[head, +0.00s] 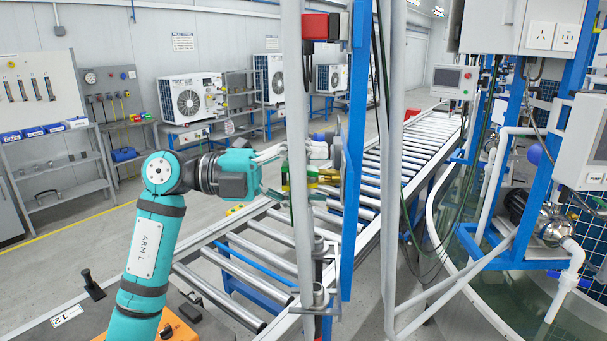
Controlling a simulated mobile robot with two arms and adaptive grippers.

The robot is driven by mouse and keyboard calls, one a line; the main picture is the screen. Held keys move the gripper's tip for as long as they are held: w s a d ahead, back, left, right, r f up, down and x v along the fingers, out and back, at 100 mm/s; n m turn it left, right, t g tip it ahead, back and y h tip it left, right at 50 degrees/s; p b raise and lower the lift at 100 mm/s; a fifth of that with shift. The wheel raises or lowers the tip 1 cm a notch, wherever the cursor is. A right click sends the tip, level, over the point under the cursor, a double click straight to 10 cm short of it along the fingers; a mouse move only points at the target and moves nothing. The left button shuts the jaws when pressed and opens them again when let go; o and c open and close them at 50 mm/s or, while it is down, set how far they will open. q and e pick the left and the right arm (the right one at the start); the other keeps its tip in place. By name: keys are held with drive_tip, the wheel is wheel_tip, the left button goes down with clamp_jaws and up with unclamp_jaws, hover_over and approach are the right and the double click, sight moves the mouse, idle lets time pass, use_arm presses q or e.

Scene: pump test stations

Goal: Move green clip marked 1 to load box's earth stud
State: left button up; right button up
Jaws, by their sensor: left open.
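My left gripper (328,172) reaches in from the left on its teal arm and is open. A grey upright post crosses in front of its fingers and hides part of them. A small green and yellow piece (286,186) shows between the wrist and the post, among the fingers. I cannot tell whether it is the green clip, and no number 1 can be read on it. I cannot make out the load box or its earth stud for certain. My right gripper is not in view.
Grey posts (392,120) and a blue upright (355,130) stand close around the left gripper. A roller conveyor (412,148) runs behind them. Pumps and pipes (553,228) stand at the right. Open floor (90,235) lies at the left.

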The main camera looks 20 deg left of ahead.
sight(282, 176)
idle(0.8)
use_arm(q)
clamp_jaws()
drive_tip(key=shift+a, duration=0.15)
idle(0.3)
drive_tip(key=shift+v, duration=2.9)
